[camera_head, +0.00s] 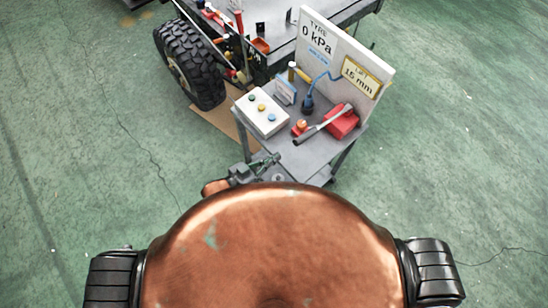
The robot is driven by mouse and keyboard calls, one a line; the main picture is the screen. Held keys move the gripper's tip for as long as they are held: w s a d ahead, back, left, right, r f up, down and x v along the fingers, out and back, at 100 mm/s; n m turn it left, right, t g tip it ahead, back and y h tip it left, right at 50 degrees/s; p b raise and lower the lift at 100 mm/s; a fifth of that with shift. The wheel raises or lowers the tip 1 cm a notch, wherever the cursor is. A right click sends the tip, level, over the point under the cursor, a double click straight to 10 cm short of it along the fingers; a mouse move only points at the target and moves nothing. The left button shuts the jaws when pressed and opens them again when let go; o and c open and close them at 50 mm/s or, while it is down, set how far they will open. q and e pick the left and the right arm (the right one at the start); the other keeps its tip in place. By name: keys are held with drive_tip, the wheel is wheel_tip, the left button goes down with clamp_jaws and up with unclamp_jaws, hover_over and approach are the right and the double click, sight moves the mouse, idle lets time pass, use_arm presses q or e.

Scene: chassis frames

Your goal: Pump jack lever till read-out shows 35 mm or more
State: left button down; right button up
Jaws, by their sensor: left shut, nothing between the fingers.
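The red jack (342,123) stands on the right part of a small grey table. Its grey lever (322,125) slants down to the left across it and ends in a dark tip. The lift read-out (361,77), a yellow-framed panel on the white board, shows 15 mm. My left gripper (272,161) is shut and empty at the table's near left edge. It is apart from the lever, below and to the left of its tip. My right gripper is not in view.
The grey table (298,160) also bears a white box with coloured buttons (262,112), a small sign (286,91) and a blue hose fitting (307,104). The white board (335,50) also reads 0 kPa for the tyre. A chassis with a black tyre (191,63) stands behind.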

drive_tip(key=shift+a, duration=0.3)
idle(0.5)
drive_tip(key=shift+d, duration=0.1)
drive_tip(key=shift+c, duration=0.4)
